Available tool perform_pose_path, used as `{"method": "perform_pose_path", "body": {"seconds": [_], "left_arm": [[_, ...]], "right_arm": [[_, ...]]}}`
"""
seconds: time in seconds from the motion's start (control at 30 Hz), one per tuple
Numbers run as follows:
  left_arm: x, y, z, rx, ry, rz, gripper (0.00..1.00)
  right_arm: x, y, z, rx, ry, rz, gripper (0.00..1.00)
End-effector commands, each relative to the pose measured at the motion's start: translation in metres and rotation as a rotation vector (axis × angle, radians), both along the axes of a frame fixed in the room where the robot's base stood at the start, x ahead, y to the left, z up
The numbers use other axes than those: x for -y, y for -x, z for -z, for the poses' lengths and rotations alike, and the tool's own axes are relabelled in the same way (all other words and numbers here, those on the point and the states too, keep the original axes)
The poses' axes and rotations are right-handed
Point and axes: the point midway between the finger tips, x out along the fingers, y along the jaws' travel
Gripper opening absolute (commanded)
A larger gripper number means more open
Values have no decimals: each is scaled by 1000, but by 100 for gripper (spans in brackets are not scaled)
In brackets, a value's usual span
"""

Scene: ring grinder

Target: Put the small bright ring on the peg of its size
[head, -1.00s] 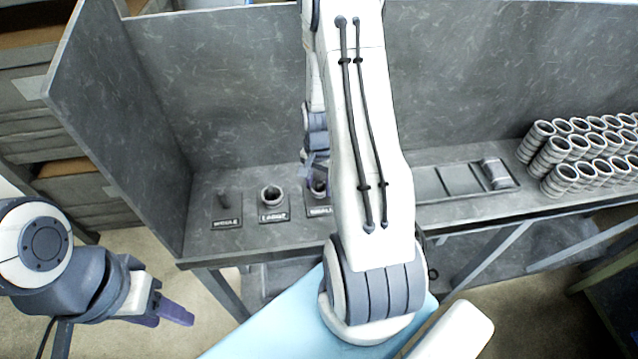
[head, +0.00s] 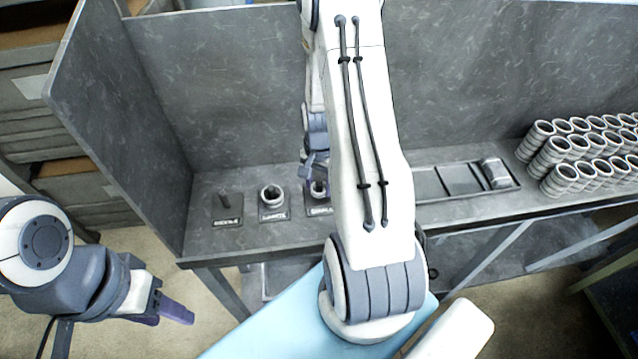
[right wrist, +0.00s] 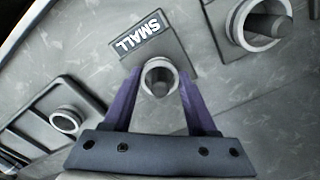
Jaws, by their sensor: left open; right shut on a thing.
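The small bright ring (right wrist: 147,77) is between the purple fingers of my right gripper (right wrist: 159,75), which is shut on it. The ring is at the plate labelled SMALL (right wrist: 140,36), and a dark peg (right wrist: 159,82) shows inside its opening. How far down the peg the ring sits I cannot tell. In the head view the ring (head: 319,193) shows beneath my right gripper (head: 315,172), partly hidden by my arm. My left gripper (head: 172,311) is open and empty, off the front of the bench at the lower left.
A larger ring (head: 264,196) sits around the peg on the neighbouring plate. A bare thin peg (head: 225,200) stands on the leftmost plate. A sectioned tray (head: 430,190) holds a ring (head: 494,172) at its right end. Stacked rings (head: 575,150) fill the bench's right. Panels enclose the back and left.

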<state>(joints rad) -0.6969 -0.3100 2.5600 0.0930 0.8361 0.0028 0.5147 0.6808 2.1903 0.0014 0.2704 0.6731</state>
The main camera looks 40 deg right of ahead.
Motion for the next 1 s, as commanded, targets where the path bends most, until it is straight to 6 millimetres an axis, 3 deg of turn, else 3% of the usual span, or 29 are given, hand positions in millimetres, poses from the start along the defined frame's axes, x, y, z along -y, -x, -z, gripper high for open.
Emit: {"method": "perform_pose_path", "body": {"seconds": [0.8,0.83,0.87,1.0], "left_arm": [[0,0,10,0,0,0,50],[0,0,9,0,0,0,50],[0,0,9,0,0,0,50],[0,0,9,0,0,0,50]], "right_arm": [[0,0,13,0,0,0,0],[0,0,12,0,0,0,65],[0,0,12,0,0,0,70],[0,0,12,0,0,0,70]]}}
